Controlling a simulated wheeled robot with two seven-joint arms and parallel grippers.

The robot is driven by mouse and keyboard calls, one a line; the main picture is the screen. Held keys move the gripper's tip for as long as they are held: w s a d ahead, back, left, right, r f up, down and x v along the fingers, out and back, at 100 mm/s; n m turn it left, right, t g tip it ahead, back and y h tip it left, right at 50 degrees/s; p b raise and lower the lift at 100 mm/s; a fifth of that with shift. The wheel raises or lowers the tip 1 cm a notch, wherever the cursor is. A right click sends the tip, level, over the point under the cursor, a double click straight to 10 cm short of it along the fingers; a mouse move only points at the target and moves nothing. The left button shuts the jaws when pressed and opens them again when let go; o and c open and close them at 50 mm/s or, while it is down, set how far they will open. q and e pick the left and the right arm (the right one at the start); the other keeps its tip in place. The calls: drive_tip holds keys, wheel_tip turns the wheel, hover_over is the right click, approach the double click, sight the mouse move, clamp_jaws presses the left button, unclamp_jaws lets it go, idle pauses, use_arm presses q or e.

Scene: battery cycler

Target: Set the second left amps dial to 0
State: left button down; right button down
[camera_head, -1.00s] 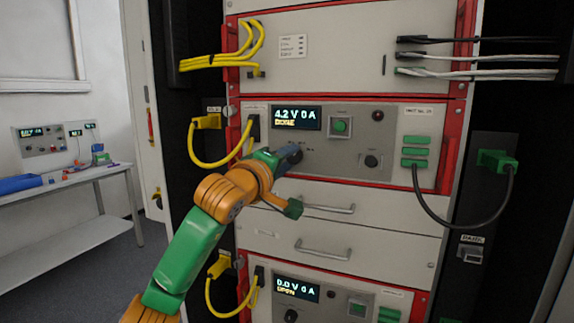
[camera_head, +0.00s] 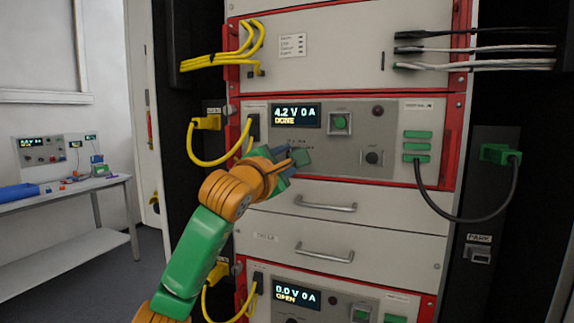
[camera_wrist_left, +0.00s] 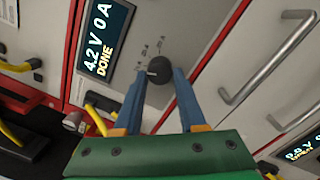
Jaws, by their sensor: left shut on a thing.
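The upper cycler unit (camera_head: 390,120) has a display (camera_head: 296,116) reading "4.2 V 0 A DONE". Below the display is a round black dial (camera_wrist_left: 159,70) with small printed marks around it and a pale pointer mark, seen in the left wrist view. My left gripper (camera_wrist_left: 160,82) is shut on this dial, with one blue finger on each side. In the head view my left gripper (camera_head: 285,148) is at the panel below the display and hides the dial. My right gripper is not in view.
A second dark knob (camera_head: 372,157) and a green button (camera_head: 340,122) sit to the right. Drawer handles (camera_head: 325,203) project below. A yellow cable (camera_head: 215,163) loops at left, and a black cable (camera_head: 490,215) hangs at right. The lower unit's display (camera_head: 297,294) reads "0.0 V 0 A OPEN".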

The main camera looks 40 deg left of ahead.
use_arm(q)
drive_tip(key=shift+d+n+y+b, duration=0.15)
drive_tip(key=shift+n+b, duration=0.35)
drive_tip(key=shift+n, duration=1.5)
drive_tip(key=shift+a+n+y+b, duration=0.15)
drive_tip(key=shift+n+b, duration=0.3)
drive_tip(key=shift+n, duration=1.55)
drive_tip(key=shift+d+r+n, duration=0.15)
drive_tip(key=shift+n, duration=0.15)
drive_tip(key=c, duration=0.8)
unclamp_jaws()
drive_tip(key=shift+c, duration=0.2)
drive_tip(key=o, duration=0.4)
drive_tip(key=shift+c, duration=0.2)
drive_tip(key=shift+w, duration=0.15)
